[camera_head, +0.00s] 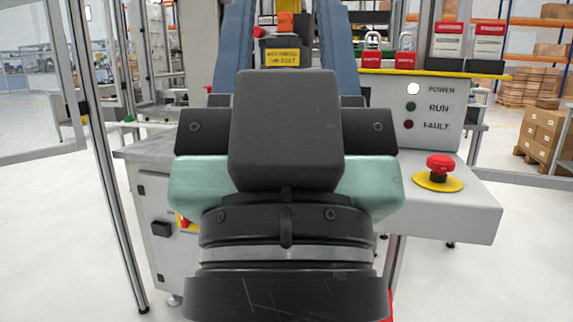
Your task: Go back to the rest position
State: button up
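My gripper (285,15) fills the middle of the head view, seen from behind. It has a teal body with black side parts and a black block on top. Two blue-grey fingers rise from it and leave the picture at the top edge. The fingers stand well apart, so it is open. No object shows between the visible parts of the fingers; the fingertips are out of view. Below the body is my dark round wrist with a light ring.
Behind my gripper stands a grey control panel (440,112) with a red emergency button (440,168) on its ledge. Red padlocks (403,57) stand on the panel. A yellow sign (283,57) shows between the fingers. A metal post (100,150) rises at left.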

notch_tip(320, 180, up, 31)
jog(key=p, duration=2.8)
jog(key=shift+f, duration=0.15)
